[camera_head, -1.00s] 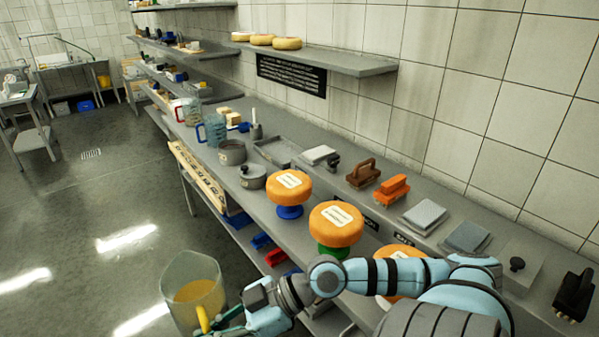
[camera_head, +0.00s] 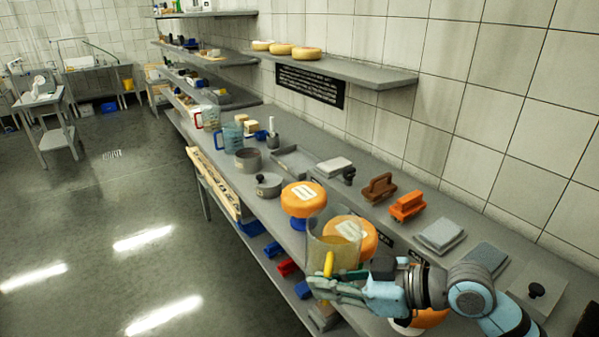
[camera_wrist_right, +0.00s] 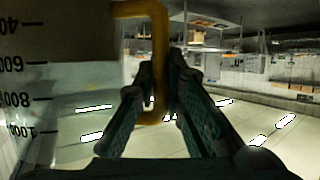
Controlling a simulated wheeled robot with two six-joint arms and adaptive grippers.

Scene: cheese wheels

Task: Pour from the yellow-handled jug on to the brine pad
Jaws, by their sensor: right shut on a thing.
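My right gripper (camera_head: 338,284) is shut on the yellow handle of a clear jug (camera_head: 320,247). The jug looks about upright, with yellowish liquid in it, and is in front of an orange cheese wheel (camera_head: 358,232). In the right wrist view the fingers (camera_wrist_right: 158,88) close around the yellow handle (camera_wrist_right: 157,50), with the jug's marked wall (camera_wrist_right: 35,90) at the left. Flat grey pads, one lighter (camera_head: 440,235) and one darker (camera_head: 487,259), lie on the bench at the right. I cannot tell which pad is the brine pad. My left gripper is out of view.
Another cheese wheel on a blue stand (camera_head: 303,198) is left of the jug. A brown brush (camera_head: 379,188) and an orange brush (camera_head: 407,206) stand on the bench (camera_head: 315,147). A wall shelf (camera_head: 360,75) is above. Open floor (camera_head: 100,220) lies left.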

